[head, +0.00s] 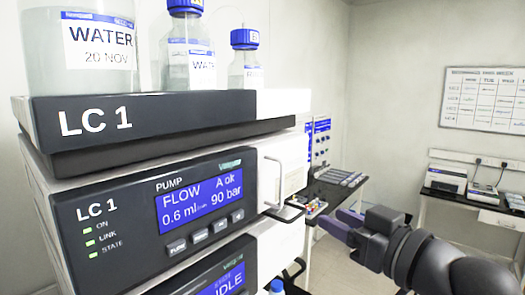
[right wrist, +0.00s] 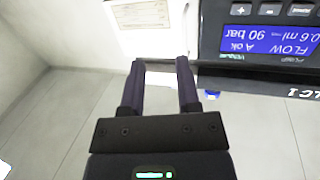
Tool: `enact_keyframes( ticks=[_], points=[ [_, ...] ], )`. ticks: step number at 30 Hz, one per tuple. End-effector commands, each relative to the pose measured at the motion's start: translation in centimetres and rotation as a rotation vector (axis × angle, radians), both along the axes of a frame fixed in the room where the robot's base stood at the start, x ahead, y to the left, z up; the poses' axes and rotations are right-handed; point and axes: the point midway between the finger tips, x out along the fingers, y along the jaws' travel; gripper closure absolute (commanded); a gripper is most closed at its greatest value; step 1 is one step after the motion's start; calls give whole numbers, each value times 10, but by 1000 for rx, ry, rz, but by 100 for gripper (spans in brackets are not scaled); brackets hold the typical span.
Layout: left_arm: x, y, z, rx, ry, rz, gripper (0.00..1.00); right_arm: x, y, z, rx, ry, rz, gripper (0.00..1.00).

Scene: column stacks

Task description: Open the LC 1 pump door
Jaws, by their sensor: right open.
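The LC 1 pump (head: 160,205) is a dark-fronted module with a blue display reading FLOW 0.6 ml and 90 bar. Right of the display is its white door (head: 292,160) with a label and a bar handle (head: 272,182); it looks closed. My right gripper (head: 341,221) is open and empty, to the right of the door and apart from it. In the right wrist view, upside down, the open fingers (right wrist: 160,64) point at the door's edge. The white door (right wrist: 110,30) is above them and the display is at upper right. My left gripper is not in view.
A tray (head: 160,117) marked LC 1 with a water bottle (head: 85,50) and smaller blue-capped bottles stands on top of the pump. Another module (head: 220,280) sits below. A bench (head: 345,190) with small items stands behind my right gripper. Open floor shows at right.

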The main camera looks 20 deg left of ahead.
Motion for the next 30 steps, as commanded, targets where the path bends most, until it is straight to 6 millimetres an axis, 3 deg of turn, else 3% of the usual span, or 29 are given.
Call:
enact_keyframes(
  ticks=[1, 4, 16, 28, 29, 30],
  points=[
    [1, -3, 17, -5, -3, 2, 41, -11, 5, 28, -10, -23, 34, 59],
    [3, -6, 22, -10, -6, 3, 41, -21, 14, 40, -18, -39, 70, 59],
    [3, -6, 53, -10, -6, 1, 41, 21, 84, 38, -16, -39, 71, 59],
    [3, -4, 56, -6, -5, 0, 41, 29, 96, 35, -16, -42, 69, 59],
    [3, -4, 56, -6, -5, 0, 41, 29, 96, 35, -16, -42, 69, 61],
    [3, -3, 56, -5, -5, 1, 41, 29, 96, 35, -16, -42, 69, 69]
  ],
)
